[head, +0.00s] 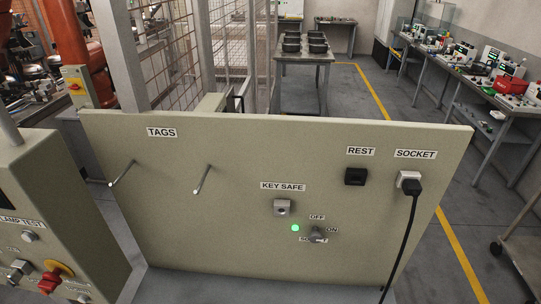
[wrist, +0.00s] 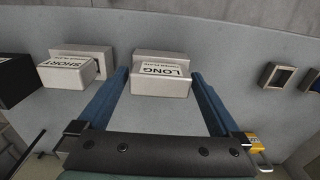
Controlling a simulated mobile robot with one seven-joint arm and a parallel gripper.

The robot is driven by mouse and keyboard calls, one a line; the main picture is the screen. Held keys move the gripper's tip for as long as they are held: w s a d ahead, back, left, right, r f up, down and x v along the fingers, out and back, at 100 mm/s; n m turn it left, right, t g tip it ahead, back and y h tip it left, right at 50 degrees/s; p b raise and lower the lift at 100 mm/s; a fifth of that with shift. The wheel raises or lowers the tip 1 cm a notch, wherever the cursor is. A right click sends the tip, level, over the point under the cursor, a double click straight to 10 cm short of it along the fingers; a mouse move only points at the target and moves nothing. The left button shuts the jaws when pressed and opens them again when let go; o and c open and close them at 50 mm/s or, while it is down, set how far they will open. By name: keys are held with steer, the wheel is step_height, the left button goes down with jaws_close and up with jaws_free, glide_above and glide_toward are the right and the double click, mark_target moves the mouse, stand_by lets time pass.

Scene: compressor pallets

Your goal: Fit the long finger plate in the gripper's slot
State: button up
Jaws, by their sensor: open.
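In the wrist view, a pale block labelled LONG (wrist: 160,86) sits in front of a similar pale piece on a grey surface. My gripper (wrist: 160,74) is open, its two blue fingers reaching to either side of the LONG block, with a gap visible on both sides. A second pale block labelled SHORT (wrist: 67,74) sits to the left, outside the left finger. No slot can be made out on my gripper. My gripper and both blocks are not in the head view.
The wrist view has a black block (wrist: 14,82) at far left, two dark-centred frames (wrist: 278,76) at right and a yellow padlock (wrist: 254,141) by the right finger's base. In the head view, a panel (head: 250,230) with hooks, switch and plugged black cable fills the front.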

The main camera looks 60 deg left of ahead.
steer(key=shift+c, duration=0.3)
stand_by(0.5)
jaws_close()
steer(key=shift+r+p, duration=3.05)
steer(key=shift+p, duration=0.5)
steer(key=shift+r+p, duration=0.3)
steer(key=shift+p, duration=0.15)
steer(key=shift+f, duration=0.1)
